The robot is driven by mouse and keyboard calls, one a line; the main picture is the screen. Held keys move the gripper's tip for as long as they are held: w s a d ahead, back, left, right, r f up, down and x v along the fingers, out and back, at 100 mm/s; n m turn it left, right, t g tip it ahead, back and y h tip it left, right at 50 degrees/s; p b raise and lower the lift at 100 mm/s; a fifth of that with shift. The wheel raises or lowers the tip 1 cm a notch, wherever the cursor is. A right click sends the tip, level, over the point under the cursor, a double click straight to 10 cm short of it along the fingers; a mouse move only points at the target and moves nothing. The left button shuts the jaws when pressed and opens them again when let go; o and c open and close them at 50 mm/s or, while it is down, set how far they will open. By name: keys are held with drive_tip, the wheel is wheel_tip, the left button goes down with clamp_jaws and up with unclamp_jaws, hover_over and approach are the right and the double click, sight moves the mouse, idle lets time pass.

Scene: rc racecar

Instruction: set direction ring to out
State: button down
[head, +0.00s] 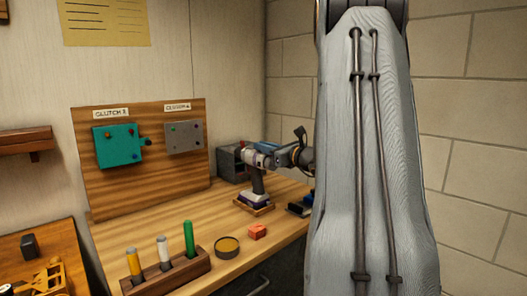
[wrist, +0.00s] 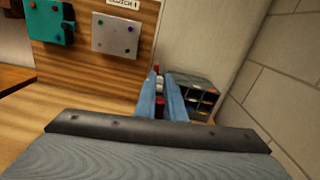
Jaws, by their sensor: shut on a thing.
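A cordless drill (head: 257,184) stands upright on a small wooden base on the workbench, its body at the top of the handle. My gripper (head: 264,150) reaches in from the right at the drill's upper body. In the wrist view my gripper (wrist: 162,90) has its two blue fingers close together, shut on the drill's upper part (wrist: 159,84), which shows red and pale between them. The direction ring cannot be told apart from the rest of the drill, and its setting cannot be read. My arm hides the right part of the bench.
A wooden panel (head: 140,192) with a teal box (head: 117,146) and a grey plate (head: 184,137) stands behind. A small-parts bin (wrist: 197,96) stands behind the drill. A marker rack (head: 166,275), a round tin (head: 227,246) and an orange block (head: 257,231) are in front.

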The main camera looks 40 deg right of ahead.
drive_tip(key=shift+a+f+n+b, duration=0.2)
drive_tip(key=shift+a+n+b, duration=0.3)
drive_tip(key=shift+n+b, duration=1.25)
drive_tip(key=shift+a+f+n+b, duration=0.2)
drive_tip(key=shift+a+n+b, duration=0.4)
drive_tip(key=shift+b, duration=2.25)
drive_tip(key=shift+s, duration=0.1)
drive_tip(key=c, duration=1.8)
unclamp_jaws()
drive_tip(key=shift+c, duration=0.2)
drive_tip(key=s+b, duration=0.1)
drive_tip(key=s, duration=0.6)
drive_tip(key=shift+s+d, duration=0.35)
drive_tip(key=shift+s, duration=0.05)
